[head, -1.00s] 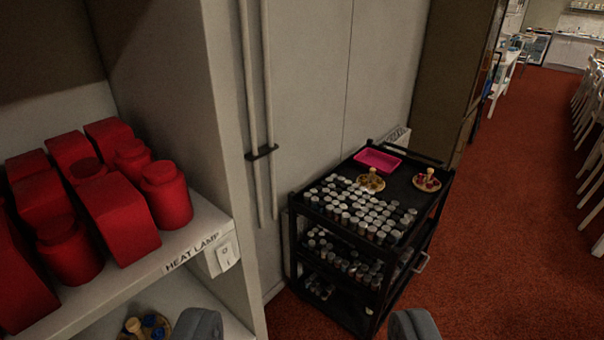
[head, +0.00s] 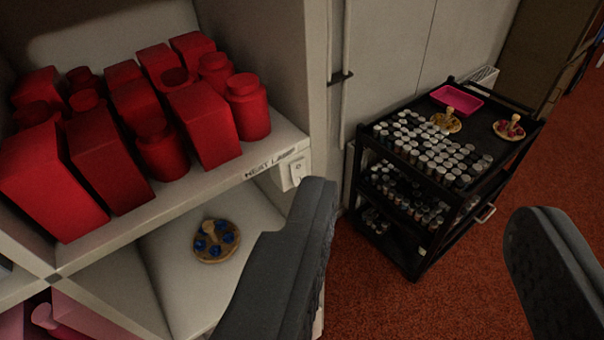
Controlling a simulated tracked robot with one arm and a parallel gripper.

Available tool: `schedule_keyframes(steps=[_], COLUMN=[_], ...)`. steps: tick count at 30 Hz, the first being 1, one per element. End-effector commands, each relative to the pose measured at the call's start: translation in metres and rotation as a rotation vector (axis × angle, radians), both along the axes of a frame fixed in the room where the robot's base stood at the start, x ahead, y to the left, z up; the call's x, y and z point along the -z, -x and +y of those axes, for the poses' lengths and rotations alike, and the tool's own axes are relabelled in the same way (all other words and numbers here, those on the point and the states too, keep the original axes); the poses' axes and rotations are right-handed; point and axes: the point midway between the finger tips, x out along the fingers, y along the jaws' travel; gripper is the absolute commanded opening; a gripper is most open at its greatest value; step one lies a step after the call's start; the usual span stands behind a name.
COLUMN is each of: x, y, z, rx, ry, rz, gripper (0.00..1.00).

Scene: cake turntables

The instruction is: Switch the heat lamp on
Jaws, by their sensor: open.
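The heat lamp label (head: 269,164) is on the front edge of a white shelf at the left. The white rocker switch (head: 298,171) sits at the right end of that edge, beside the cabinet's upright; which way it is pressed is too small to tell. My gripper (head: 420,225) is open and empty, its two dark grey fingers wide apart at the lower middle and right. The left finger's tip is just below and right of the switch in the picture, and I see no contact.
Red boxes and jars (head: 163,148) crowd the shelf. A round wooden turntable (head: 216,257) with blue pieces lies on the shelf below. A black cart (head: 425,245) with several rows of small jars and a pink tray (head: 455,98) stands at the right. Red carpet (head: 375,310) is clear in front.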

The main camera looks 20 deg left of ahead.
Motion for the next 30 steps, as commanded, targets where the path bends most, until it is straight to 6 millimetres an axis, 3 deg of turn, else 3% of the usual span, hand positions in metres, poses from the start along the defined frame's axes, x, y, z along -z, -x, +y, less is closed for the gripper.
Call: schedule_keyframes(steps=[1,5,8,15,20,26,30], x=[0.0,-0.003,-0.006,-0.015,-0.01,0.017,0.049], y=[0.0,-0.01,-0.03,-0.104,-0.15,-0.201,-0.229], z=[0.0,-0.007,-0.021,-0.067,-0.084,-0.09,-0.086], rx=[0.001,0.015,0.045,0.103,0.078,-0.032,-0.155], ry=[0.001,0.036,0.121,0.503,0.778,1.09,1.274], rz=[0.0,-0.011,-0.031,-0.111,-0.156,-0.204,-0.247], gripper=[0.34,0.0,0.0,0.0,0.0,0.0,0.0])
